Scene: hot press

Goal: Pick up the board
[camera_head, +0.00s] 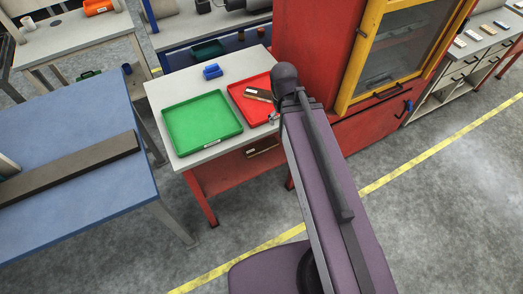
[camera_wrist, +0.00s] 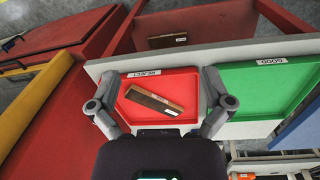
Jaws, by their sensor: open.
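A brown board (camera_head: 258,94) lies in the red tray (camera_head: 239,92) on the white-topped table. In the wrist view the board (camera_wrist: 148,102) lies slanted in the red tray (camera_wrist: 178,77), with a pale strip on its surface. My gripper (camera_wrist: 159,76) is open and empty, its two fingers spread to the left and right of the board and apart from it. My arm covers the right side of the red tray in the head view, and most of the gripper is hidden there.
A green tray (camera_head: 201,123) stands left of the red tray, with a blue item (camera_head: 212,72) behind. A red press with a yellow-framed door (camera_head: 402,50) rises at the right. A blue table (camera_head: 65,150) stands at the left. Open floor lies in front.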

